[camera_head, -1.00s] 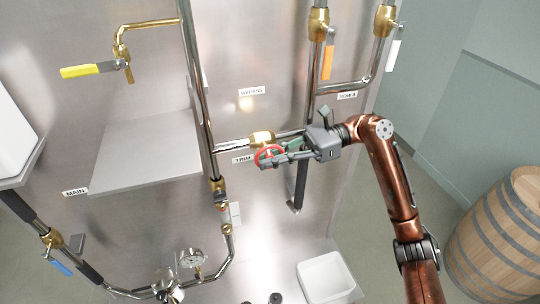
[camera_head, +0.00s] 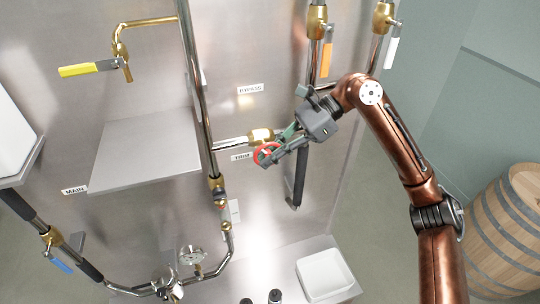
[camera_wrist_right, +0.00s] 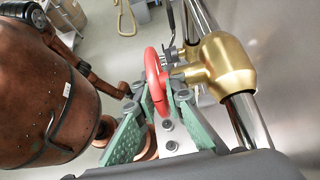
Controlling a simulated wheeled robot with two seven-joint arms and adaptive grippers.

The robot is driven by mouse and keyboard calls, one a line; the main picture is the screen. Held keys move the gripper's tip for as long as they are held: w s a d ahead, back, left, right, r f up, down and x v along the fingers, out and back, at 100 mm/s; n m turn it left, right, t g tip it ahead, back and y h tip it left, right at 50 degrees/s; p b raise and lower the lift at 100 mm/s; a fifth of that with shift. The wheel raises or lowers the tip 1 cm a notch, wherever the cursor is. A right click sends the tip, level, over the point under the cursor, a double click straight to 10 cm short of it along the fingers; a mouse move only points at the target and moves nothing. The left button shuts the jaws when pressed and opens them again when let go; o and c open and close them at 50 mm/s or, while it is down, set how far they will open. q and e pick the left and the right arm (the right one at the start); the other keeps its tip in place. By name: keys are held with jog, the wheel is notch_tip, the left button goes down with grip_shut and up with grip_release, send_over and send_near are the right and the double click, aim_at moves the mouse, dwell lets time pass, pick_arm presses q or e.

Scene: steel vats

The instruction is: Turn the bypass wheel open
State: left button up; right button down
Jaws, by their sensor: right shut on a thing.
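A red handwheel (camera_head: 266,153) sits on a brass valve (camera_head: 260,135) in a short horizontal steel pipe. The BYPASS label (camera_head: 250,89) is on the panel above this pipe, and the TRIM label (camera_head: 241,157) is just below it. My right gripper (camera_head: 270,155) reaches in from the upper right and is shut on the red wheel. In the right wrist view the wheel (camera_wrist_right: 154,82) stands edge-on between the green finger pads, beside the brass valve body (camera_wrist_right: 222,67). The fingers hide part of the rim. My left gripper is not in view.
A vertical steel pipe (camera_head: 194,80) runs just left of the wheel. Orange (camera_head: 326,60) and white (camera_head: 390,53) lever handles hang at upper right. A yellow lever (camera_head: 78,70) is at upper left. A grey shelf (camera_head: 145,155) juts out left. A barrel (camera_head: 505,235) stands at right.

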jog(key=c, duration=2)
grip_release()
